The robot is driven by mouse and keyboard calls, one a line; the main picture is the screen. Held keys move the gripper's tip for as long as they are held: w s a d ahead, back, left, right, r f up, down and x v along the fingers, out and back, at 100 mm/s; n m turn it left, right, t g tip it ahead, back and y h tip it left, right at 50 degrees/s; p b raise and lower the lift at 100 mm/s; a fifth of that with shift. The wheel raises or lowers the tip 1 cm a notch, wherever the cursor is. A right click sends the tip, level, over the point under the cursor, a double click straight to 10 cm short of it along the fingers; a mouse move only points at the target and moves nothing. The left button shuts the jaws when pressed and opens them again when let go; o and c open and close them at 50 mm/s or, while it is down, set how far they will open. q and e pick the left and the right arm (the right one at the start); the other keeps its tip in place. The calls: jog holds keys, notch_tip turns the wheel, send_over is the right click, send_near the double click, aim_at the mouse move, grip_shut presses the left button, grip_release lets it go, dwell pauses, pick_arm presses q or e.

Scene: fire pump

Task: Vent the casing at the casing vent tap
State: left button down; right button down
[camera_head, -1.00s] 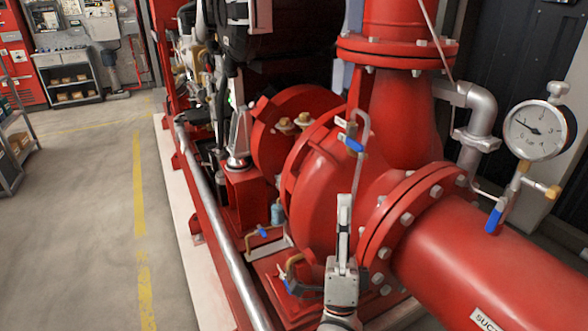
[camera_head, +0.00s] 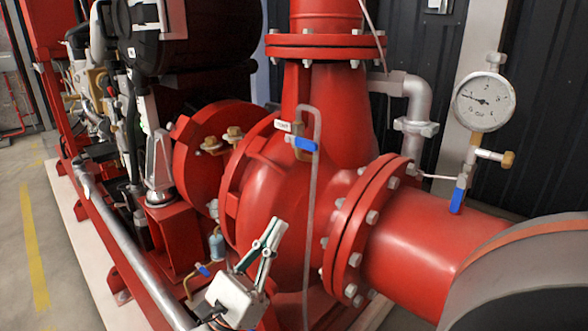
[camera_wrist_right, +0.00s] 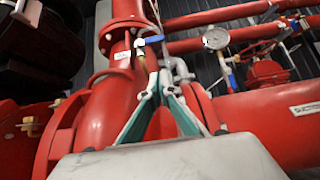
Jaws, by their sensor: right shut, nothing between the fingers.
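The casing vent tap (camera_head: 303,143) has a blue lever and a small white tag, and sits high on the red pump casing (camera_head: 275,190). A clear-grey pipe loops over at the tap and runs down the casing front. In the right wrist view the tap's blue lever (camera_wrist_right: 152,40) shows just beyond the fingertips. My right gripper (camera_head: 274,230) is shut and empty, below and left of the tap, tilted up to the right and apart from it. Its green-sided fingers (camera_wrist_right: 158,82) show in the wrist view. My left gripper is not in view.
A pressure gauge (camera_head: 484,101) with a blue-handled valve (camera_head: 458,195) stands over the red suction pipe (camera_head: 405,255) at right. Another blue lever (camera_head: 203,270) is low on the left. A silver rail (camera_head: 135,240) runs along the skid. Open floor lies at far left.

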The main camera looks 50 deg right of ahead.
jog(key=p+x, duration=0.1)
jog(key=x, duration=0.8)
jog(key=shift+r, duration=0.2)
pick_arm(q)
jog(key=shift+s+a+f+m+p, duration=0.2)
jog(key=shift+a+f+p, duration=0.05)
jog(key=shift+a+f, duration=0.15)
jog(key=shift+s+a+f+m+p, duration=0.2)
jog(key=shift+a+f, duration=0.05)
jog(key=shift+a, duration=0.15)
pick_arm(e)
notch_tip(320, 180, up, 4)
send_over(298, 188)
jog(key=s+a, duration=0.2)
jog(key=shift+r, duration=0.1)
